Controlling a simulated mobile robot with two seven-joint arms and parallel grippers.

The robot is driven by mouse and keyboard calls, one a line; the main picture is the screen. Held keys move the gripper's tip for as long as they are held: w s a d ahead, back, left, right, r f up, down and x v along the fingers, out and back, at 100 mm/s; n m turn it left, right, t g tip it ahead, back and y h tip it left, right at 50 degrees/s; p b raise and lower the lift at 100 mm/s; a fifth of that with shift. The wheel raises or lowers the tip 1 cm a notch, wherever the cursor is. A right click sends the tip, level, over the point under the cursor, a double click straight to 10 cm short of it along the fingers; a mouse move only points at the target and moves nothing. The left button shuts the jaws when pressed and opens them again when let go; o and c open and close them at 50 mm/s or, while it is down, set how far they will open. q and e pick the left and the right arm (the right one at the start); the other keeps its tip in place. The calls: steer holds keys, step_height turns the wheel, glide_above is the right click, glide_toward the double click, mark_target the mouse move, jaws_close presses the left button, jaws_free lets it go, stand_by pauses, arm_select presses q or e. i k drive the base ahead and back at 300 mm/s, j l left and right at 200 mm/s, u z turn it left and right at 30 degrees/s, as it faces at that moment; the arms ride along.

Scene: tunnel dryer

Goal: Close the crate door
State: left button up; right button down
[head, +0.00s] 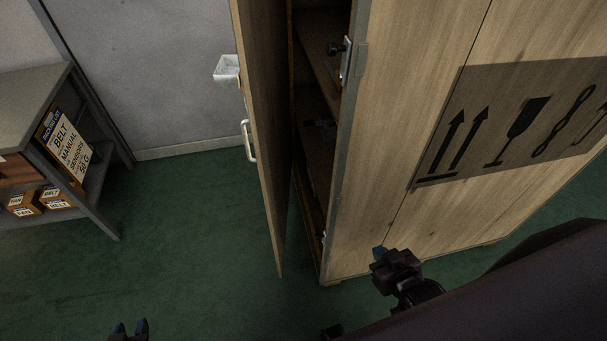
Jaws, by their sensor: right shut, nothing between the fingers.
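The wooden crate (385,130) stands upright at the centre right. Its door (262,120) is open, swung out toward me and seen nearly edge-on, with a dark gap between it and the crate's front edge. A pale metal handle (249,141) sits on the door's left face. My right gripper (379,253) is shut and empty, in front of the crate's lower side wall. My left gripper (130,328) shows only its fingertips at the bottom edge. They are apart with nothing between them, well left of the door.
A black-knobbed latch (345,60) is on the crate's edge. A grey shelf unit (100,200) with boxes stands at left. Green floor (190,230) is clear between shelf and door.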

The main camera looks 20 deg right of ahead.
mark_target(259, 66)
steer(key=i+j+z, duration=0.1)
steer(key=z, duration=0.3)
steer(key=j+z, duration=0.1)
steer(key=z, duration=0.35)
steer(key=i+j+z, duration=0.1)
steer(key=z, duration=0.3)
steer(key=j+z, duration=0.95)
steer(key=j, duration=0.25)
steer(key=k+j+z, duration=0.1)
steer(key=j+z, duration=0.15)
steer(key=j, duration=0.2)
steer(key=k+j+z, duration=0.1)
steer(key=j, duration=0.35)
steer(key=k+j+z, duration=0.1)
steer(key=j, duration=0.3)
steer(key=k+j, duration=0.15)
steer(key=j, duration=0.2)
steer(key=k+j, duration=0.1)
steer(key=j, duration=0.3)
steer(key=k+j, duration=0.15)
steer(key=j, duration=0.2)
steer(key=k+j, duration=0.15)
steer(key=j, duration=0.25)
